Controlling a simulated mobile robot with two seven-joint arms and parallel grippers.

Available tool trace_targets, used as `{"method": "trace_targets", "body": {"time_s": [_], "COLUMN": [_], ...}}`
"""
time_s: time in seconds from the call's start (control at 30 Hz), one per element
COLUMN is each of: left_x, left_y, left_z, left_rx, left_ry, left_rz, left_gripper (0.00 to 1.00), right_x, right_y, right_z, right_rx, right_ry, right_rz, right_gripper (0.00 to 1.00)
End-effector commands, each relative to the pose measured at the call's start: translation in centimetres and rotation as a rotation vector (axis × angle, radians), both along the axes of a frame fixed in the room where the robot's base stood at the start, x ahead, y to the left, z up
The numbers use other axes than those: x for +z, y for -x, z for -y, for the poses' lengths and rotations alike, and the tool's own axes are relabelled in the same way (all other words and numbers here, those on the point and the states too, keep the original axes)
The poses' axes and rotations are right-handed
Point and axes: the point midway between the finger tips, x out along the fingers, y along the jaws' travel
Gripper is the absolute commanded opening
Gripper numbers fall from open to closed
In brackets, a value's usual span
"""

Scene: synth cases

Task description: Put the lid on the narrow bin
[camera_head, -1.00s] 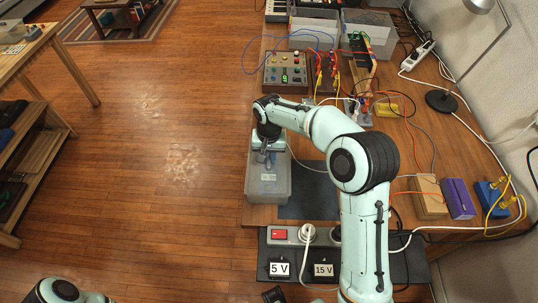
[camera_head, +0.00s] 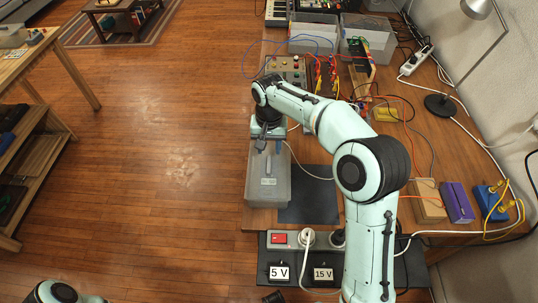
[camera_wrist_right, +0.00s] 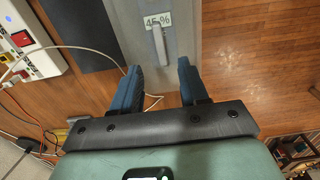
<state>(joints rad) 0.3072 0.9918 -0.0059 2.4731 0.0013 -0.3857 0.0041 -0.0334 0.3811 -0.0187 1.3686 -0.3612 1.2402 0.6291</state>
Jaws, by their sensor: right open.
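The narrow bin (camera_head: 268,197) is a grey, see-through box at the left edge of the workbench. A grey lid (camera_head: 281,172) with a raised bar handle (camera_head: 268,166) lies over its top; I cannot tell whether it sits flush all round. In the right wrist view the handle (camera_wrist_right: 159,45) stands beside a "45 %" label (camera_wrist_right: 158,20). My right gripper (camera_head: 269,146) is open over the far end of the lid, apart from the handle. Its two blue fingers (camera_wrist_right: 159,67) are empty. My left gripper is out of view.
A dark mat (camera_head: 308,200) lies right of the bin. A power strip (camera_head: 290,239) is in front. An instrument box with knobs (camera_head: 285,68), cables and two clear bins (camera_head: 314,32) stand behind. Open floor (camera_head: 170,180) is to the left.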

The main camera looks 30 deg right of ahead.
Motion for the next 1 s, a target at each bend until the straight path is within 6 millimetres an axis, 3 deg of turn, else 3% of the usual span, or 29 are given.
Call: {"method": "trace_targets", "body": {"time_s": [0.1,0.3,1.0], "left_x": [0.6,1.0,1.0], "left_y": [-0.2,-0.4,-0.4], "left_z": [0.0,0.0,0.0], "left_rx": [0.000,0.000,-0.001], "left_ry": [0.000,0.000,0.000], "left_rz": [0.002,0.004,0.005], "left_gripper": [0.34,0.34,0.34], "right_x": [2.7,5.0,5.3], "right_y": [-0.1,-0.1,0.0], "right_z": [0.0,0.0,0.0], "right_rx": [0.001,0.001,0.002], "right_ry": [0.000,0.000,-0.001], "right_rz": [0.004,0.002,-0.001], "right_gripper": [0.44,0.44,0.44]}}
